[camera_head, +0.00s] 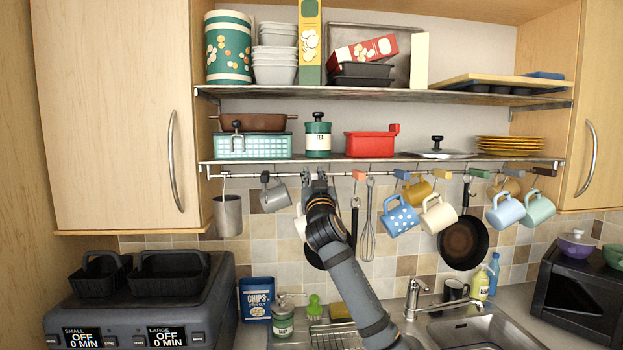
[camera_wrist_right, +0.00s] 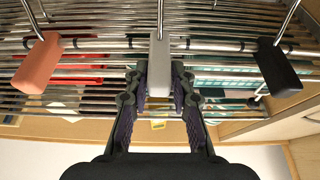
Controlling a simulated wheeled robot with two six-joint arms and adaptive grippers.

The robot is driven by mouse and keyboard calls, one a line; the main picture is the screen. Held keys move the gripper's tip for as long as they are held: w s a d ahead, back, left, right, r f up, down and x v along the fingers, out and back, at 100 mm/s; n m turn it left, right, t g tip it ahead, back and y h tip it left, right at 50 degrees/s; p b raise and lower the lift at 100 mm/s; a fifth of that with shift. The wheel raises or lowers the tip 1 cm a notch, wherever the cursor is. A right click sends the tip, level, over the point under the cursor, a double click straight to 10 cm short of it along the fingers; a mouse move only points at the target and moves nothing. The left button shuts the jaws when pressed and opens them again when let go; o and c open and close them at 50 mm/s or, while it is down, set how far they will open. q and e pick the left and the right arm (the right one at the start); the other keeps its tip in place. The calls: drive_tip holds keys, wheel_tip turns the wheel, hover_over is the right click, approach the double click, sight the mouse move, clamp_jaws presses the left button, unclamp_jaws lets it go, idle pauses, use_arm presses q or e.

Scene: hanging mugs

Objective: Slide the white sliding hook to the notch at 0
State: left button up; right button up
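The white sliding hook (camera_wrist_right: 159,65) hangs on the rail (camera_wrist_right: 110,44) in the right wrist view, between the fingers of my right gripper (camera_wrist_right: 160,75). The fingers stand on either side of it, apart, with a narrow gap visible on each side. In the head view my right gripper (camera_head: 319,188) is raised at the rail (camera_head: 285,174) under the lower shelf and covers the white hook. Rings or notches show along the rail, but no number can be read, so I cannot tell which is 0. My left gripper is not in view.
A salmon hook (camera_wrist_right: 38,63) and a black hook (camera_wrist_right: 276,68) sit on either side in the wrist view. In the head view a grey mug (camera_head: 274,196), a whisk (camera_head: 368,225) and a blue dotted mug (camera_head: 398,216) hang nearby. The lower shelf (camera_head: 345,160) is just above.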

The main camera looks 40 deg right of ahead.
drive_tip(key=shift+o, duration=1.4)
drive_tip(key=shift+s+d, duration=0.1)
drive_tip(key=v, duration=1.2)
drive_tip(key=shift+f, duration=0.15)
